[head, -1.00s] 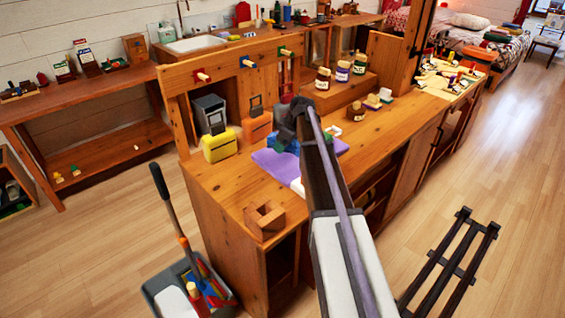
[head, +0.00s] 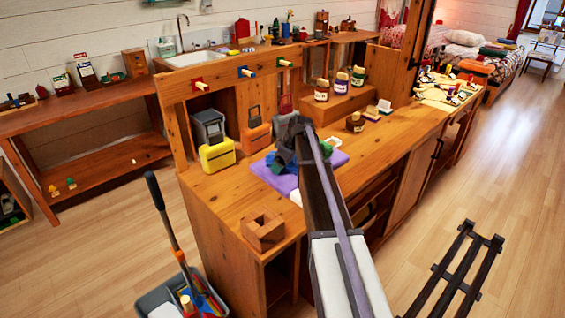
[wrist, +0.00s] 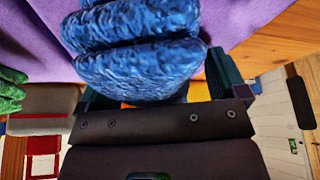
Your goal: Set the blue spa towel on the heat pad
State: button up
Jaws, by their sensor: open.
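The blue spa towel (wrist: 140,48) is a thick, folded, textured bundle in the wrist view. It lies on a flat purple pad (wrist: 245,18), which may be the heat pad. In the head view this purple pad (head: 268,178) lies on the wooden bench, and my gripper and arm hide much of the towel. My gripper (head: 288,132) is over the pad. In the wrist view my gripper (wrist: 158,82) is open, its dark fingers apart, with the near end of the towel between or just beyond the fingertips. I see no clear grip.
A green bundle (wrist: 10,90) lies left of the towel. Yellow (head: 217,155) and orange (head: 256,138) holders stand behind left. Jars (head: 322,90) stand on a riser at the back. A cleaning caddy (head: 185,298) stands on the floor.

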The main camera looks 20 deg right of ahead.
jog(key=shift+r, duration=0.3)
jog(key=p+v, duration=1.1)
jog(key=shift+r, duration=0.15)
jog(key=shift+s+d+r+p, duration=0.15)
jog(key=shift+s+r+p, duration=0.05)
jog(key=shift+r+p, duration=0.1)
jog(key=shift+s+a+f, duration=0.15)
jog(key=shift+s+a, duration=0.05)
jog(key=shift+a, duration=0.1)
jog(key=s+a+m+g+h, duration=0.1)
jog(key=s+a+m, duration=0.3)
jog(key=s+a, duration=0.7)
jog(key=s+a+f+m+g+h, duration=0.1)
jog(key=s+a+m+g, duration=0.1)
jog(key=s+a, duration=1)
jog(key=s+m, duration=0.1)
jog(key=s, duration=0.5)
jog(key=shift+a+m+h, duration=0.2)
jog(key=shift+m+h, duration=0.2)
jog(key=shift+w+f, duration=0.1)
jog(key=shift+f, duration=0.05)
